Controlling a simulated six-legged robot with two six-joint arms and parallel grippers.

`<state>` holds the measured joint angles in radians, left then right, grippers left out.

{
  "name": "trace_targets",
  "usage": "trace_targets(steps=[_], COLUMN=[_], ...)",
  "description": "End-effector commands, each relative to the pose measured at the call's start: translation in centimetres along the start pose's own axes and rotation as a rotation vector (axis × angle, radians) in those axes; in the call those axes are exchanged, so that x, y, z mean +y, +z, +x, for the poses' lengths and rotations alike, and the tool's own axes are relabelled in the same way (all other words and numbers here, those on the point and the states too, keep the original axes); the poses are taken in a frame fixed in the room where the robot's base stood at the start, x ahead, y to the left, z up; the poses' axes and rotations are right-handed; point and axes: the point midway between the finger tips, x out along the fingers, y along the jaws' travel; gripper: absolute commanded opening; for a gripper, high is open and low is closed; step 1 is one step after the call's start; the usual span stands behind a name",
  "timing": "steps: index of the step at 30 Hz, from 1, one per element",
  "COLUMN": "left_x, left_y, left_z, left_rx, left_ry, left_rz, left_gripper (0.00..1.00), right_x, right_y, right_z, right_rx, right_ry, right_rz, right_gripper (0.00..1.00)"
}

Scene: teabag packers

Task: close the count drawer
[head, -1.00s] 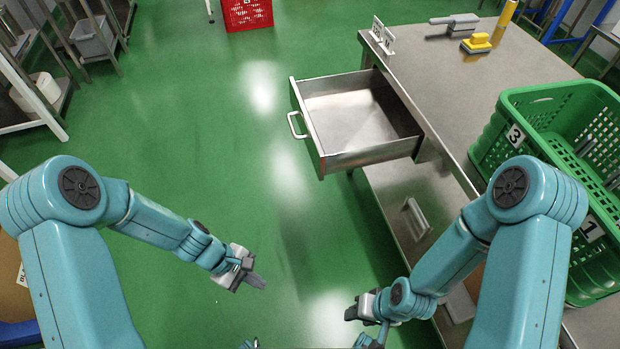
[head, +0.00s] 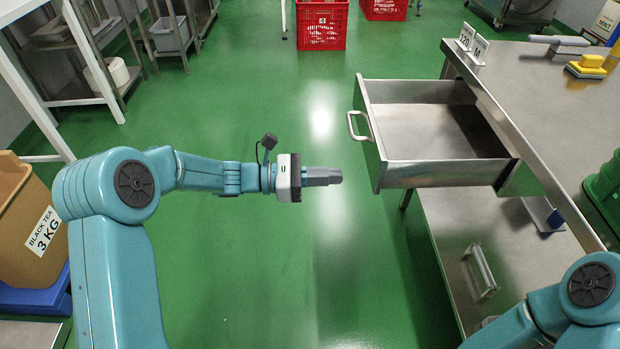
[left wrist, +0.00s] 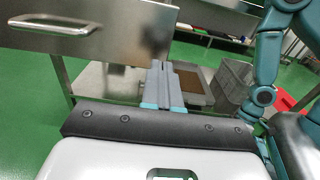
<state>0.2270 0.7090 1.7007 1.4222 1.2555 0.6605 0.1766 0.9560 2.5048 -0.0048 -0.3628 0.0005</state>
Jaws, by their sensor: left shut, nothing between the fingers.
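The count drawer (head: 440,176) is a steel drawer pulled far out of the steel table, open and empty inside. Its front panel faces left and carries a bar handle (head: 358,126). My left gripper (head: 338,177) is shut and empty, pointing right, a little left of the drawer front and lower in the picture than the handle. In the left wrist view the shut fingers (left wrist: 162,75) point toward the drawer front (left wrist: 120,45), with the handle (left wrist: 55,26) at upper left, apart from them. My right gripper is out of the head view; only part of that arm shows.
The steel table (head: 530,75) holds number signs (head: 472,42), a brush (head: 558,42), a yellow sponge (head: 586,66) and a green crate (head: 606,195). Red crates (head: 322,25) stand far back. The green floor left of the drawer is clear.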

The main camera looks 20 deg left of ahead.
Motion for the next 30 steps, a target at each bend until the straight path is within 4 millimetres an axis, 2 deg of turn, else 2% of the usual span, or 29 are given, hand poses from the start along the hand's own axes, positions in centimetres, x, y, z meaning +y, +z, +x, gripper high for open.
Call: trace_targets(steps=[3, 10, 15, 26, 30], left_x=[-0.1, 0.2, 0.3, 0.3, 0.2], left_y=[-0.3, -0.2, -0.1, -0.1, 0.0], left_z=[2.7, 6.0, 6.8, 6.9, 8.0], left_rx=[0.000, 0.000, 0.001, 0.001, 0.000], left_ry=[-0.005, -0.004, -0.003, -0.003, -0.005], left_rz=[0.000, 0.001, -0.001, 0.000, 0.000], left_gripper=[0.00, 0.00, 0.00, 0.00, 0.00], right_x=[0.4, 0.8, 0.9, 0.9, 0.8], right_y=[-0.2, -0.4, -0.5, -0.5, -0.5], right_z=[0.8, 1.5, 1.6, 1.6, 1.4], right_rx=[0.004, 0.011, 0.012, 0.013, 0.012], right_ry=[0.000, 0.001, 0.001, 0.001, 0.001], right_rz=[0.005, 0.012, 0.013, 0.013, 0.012], right_gripper=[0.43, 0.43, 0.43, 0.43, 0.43])
